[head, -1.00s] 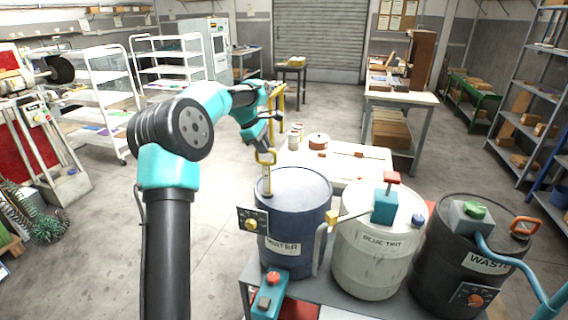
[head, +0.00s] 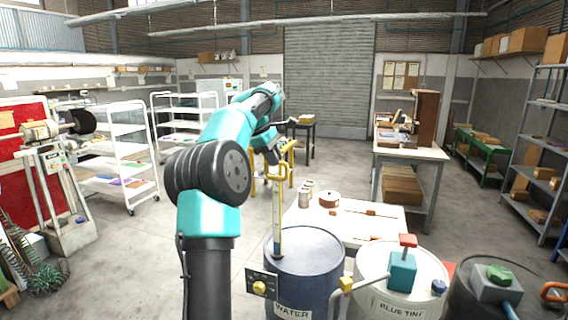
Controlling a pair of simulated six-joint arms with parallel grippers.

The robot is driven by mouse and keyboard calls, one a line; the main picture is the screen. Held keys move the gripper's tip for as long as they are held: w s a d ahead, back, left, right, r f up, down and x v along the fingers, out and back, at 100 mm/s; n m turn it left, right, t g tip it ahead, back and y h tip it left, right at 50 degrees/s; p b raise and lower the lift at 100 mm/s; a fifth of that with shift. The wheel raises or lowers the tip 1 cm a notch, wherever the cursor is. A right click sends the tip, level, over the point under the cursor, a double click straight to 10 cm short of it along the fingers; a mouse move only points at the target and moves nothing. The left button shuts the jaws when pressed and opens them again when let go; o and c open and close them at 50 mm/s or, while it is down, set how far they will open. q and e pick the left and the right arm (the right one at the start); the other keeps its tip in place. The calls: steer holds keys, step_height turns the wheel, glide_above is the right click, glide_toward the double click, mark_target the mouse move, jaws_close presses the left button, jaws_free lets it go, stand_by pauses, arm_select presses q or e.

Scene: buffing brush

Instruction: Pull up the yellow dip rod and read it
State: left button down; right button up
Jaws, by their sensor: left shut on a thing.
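The yellow dip rod (head: 278,215) stands upright over the blue WATER drum (head: 306,262). It has a yellow loop handle at its top and a pale marked strip down its length. A long stretch of it shows above the drum lid, and its lower end meets the lid near the left side. My left gripper (head: 273,160) is shut on the dip rod at its loop handle; the fingers are small and partly hidden behind the handle. The markings are too small to read here. My right gripper is not in view.
The white BLUE TINT drum (head: 388,295) with a teal pump (head: 402,271) stands to the right, and a dark drum (head: 470,302) beyond it. A black panel with a yellow knob (head: 260,287) is on the WATER drum's left. A white table (head: 350,222) stands behind.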

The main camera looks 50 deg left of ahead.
arm_select(q)
steer(key=c, duration=1.1)
jaws_free()
steer(key=shift+r, duration=0.1)
steer(key=v, duration=0.7)
steer(key=shift+s, duration=0.15)
steer(key=shift+r, duration=0.1)
